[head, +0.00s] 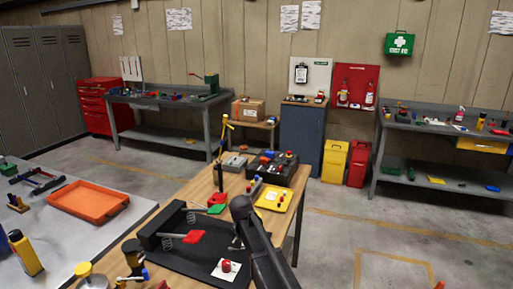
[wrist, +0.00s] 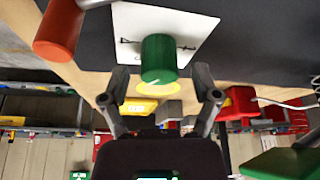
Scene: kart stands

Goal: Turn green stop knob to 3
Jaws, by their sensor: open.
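The green stop knob (wrist: 158,58) is a short round cylinder on a white square plate (wrist: 127,24) in the wrist view. Dark marks show on the plate beside the knob, but I cannot read the numbers or tell the knob's setting. My gripper (wrist: 160,78) is open, with one finger on each side of the knob. I see gaps between the fingers and the knob, and cannot tell how deep the fingers reach. In the head view my dark arm reaches over the wooden bench (head: 178,188), and I cannot make out the green knob there.
A red pad (head: 193,237) on a black base, a yellow tray (head: 268,204) and a black control box crowd the bench.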

